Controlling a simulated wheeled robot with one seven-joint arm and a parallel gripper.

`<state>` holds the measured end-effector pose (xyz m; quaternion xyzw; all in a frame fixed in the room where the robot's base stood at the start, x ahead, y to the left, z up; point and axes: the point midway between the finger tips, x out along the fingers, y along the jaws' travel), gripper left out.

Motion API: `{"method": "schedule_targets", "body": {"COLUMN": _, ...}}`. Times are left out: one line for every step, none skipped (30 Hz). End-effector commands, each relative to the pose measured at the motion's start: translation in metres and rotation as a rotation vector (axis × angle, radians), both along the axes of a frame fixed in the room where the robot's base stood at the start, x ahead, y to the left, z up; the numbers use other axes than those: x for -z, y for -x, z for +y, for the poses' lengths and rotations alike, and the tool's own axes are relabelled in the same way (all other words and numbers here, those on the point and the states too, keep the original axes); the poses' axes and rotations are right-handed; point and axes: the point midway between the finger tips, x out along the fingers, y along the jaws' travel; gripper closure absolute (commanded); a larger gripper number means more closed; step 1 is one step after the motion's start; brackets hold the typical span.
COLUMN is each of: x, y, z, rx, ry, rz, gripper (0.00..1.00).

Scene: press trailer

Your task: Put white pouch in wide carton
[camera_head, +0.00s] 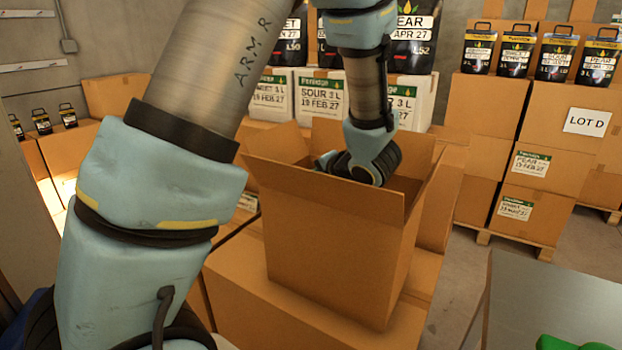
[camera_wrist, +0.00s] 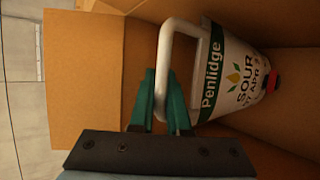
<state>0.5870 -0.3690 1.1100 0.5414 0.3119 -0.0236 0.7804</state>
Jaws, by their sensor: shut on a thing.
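The wide carton (camera_head: 330,245) stands open-topped on another box, its flaps up. My arm reaches down into its opening, and the carton's front wall hides the gripper's fingers in the head view. In the wrist view my gripper (camera_wrist: 168,100) is shut on the handle of the white pouch (camera_wrist: 232,85). The pouch has a white loop handle, a green "Penlidge" band, the word "SOUR" and a red cap. The pouch is inside the carton, between its brown walls. I cannot tell whether it touches the carton's bottom.
A brown box (camera_head: 270,310) bears the carton. White boxes (camera_head: 320,97) and black pouches stand behind. Stacked cartons (camera_head: 560,130) on a pallet stand at right, with bare floor before them. A grey table (camera_head: 550,300) with a green object is at lower right.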

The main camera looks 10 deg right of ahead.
Motion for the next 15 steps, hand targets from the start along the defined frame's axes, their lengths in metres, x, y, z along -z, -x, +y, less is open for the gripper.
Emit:
{"method": "schedule_targets", "body": {"x": 0.0009, "y": -0.0009, "z": -0.0002, "rx": -0.001, "ry": 0.001, "rz": -0.004, "gripper": 1.00}}
{"method": "schedule_targets", "body": {"x": 0.0016, "y": -0.0008, "z": -0.0002, "rx": -0.001, "ry": 0.001, "rz": -0.004, "gripper": 1.00}}
{"method": "schedule_targets", "body": {"x": 0.0023, "y": -0.0009, "z": -0.0002, "rx": -0.001, "ry": 0.001, "rz": -0.004, "gripper": 1.00}}
{"method": "schedule_targets", "body": {"x": 0.0030, "y": -0.0008, "z": -0.0002, "rx": -0.001, "ry": 0.001, "rz": -0.004, "gripper": 1.00}}
{"method": "schedule_targets", "body": {"x": 0.0036, "y": -0.0009, "z": -0.0002, "rx": -0.001, "ry": 0.001, "rz": -0.004, "gripper": 1.00}}
{"method": "schedule_targets", "body": {"x": 0.0045, "y": -0.0008, "z": -0.0002, "rx": -0.001, "ry": 0.002, "rz": -0.004, "gripper": 1.00}}
{"method": "schedule_targets", "body": {"x": 0.0051, "y": -0.0008, "z": -0.0003, "rx": -0.001, "ry": 0.002, "rz": -0.004, "gripper": 1.00}}
{"method": "schedule_targets", "body": {"x": 0.0057, "y": -0.0008, "z": -0.0002, "rx": -0.001, "ry": 0.002, "rz": -0.004, "gripper": 1.00}}
{"method": "schedule_targets", "body": {"x": 0.0065, "y": -0.0008, "z": -0.0003, "rx": -0.001, "ry": 0.002, "rz": -0.004, "gripper": 1.00}}
{"method": "schedule_targets", "body": {"x": 0.0072, "y": -0.0008, "z": -0.0002, "rx": -0.001, "ry": 0.002, "rz": -0.004, "gripper": 1.00}}
{"method": "schedule_targets", "body": {"x": 0.0078, "y": -0.0008, "z": -0.0003, "rx": -0.001, "ry": 0.002, "rz": -0.004, "gripper": 1.00}}
{"method": "schedule_targets", "body": {"x": 0.0087, "y": -0.0008, "z": -0.0003, "rx": -0.001, "ry": 0.002, "rz": -0.004, "gripper": 1.00}}
{"method": "schedule_targets", "body": {"x": 0.0092, "y": -0.0008, "z": -0.0003, "rx": -0.001, "ry": 0.002, "rz": -0.004, "gripper": 1.00}}
{"method": "schedule_targets", "body": {"x": 0.0092, "y": -0.0008, "z": -0.0003, "rx": -0.001, "ry": 0.002, "rz": -0.004, "gripper": 1.00}}
{"method": "schedule_targets", "body": {"x": 0.0086, "y": -0.0008, "z": -0.0004, "rx": -0.001, "ry": 0.002, "rz": -0.004, "gripper": 1.00}}
